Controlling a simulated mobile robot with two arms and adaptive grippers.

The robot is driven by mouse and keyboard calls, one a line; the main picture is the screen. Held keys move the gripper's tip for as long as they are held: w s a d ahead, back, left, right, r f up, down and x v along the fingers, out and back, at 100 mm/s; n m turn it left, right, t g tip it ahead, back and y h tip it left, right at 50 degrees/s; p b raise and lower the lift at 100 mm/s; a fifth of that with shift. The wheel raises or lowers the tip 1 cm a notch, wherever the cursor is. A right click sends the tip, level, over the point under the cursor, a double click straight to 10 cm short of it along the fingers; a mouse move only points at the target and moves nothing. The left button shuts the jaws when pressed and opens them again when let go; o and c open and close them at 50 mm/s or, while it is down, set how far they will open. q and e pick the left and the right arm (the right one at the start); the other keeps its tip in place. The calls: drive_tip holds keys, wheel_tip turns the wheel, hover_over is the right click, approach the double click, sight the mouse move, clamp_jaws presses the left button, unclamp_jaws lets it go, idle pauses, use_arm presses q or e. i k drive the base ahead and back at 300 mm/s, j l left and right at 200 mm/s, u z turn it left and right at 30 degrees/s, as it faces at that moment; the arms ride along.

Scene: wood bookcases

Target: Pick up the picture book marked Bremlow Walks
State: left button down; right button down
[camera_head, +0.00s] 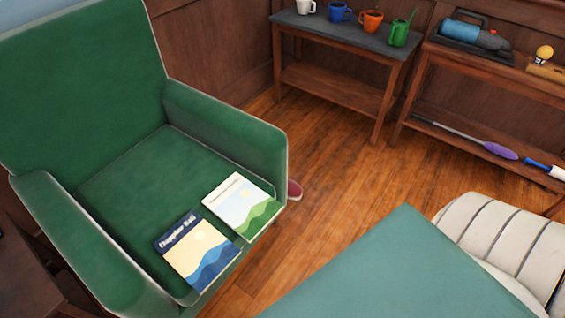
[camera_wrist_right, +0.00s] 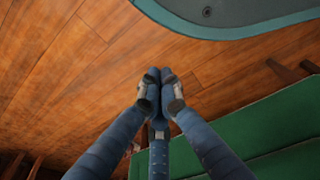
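Two picture books lie on the seat of a green armchair in the head view. The nearer one (camera_head: 198,251) has a dark blue title band, a cream sky and blue waves; its title looks like "Dapplar Rail". The other book (camera_head: 241,206), farther right, has a pale cover with a sun and green hills; its title is too small to read surely. They lie side by side near the seat's front edge. My right gripper (camera_wrist_right: 160,74) shows in its wrist view, fingertips together and empty, above the wood floor. My left gripper is not in view.
The armchair (camera_head: 80,55) has raised arms on both sides of the seat. A dark-topped table (camera_head: 345,33) holds several mugs and a green watering can. A wooden shelf (camera_head: 490,73) at right holds tools. A reddish object (camera_head: 294,190) lies beside the chair. Wood floor is open between.

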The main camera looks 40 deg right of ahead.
sight(245, 207)
drive_tip(key=k+l, duration=0.1)
drive_tip(key=l, duration=1.8)
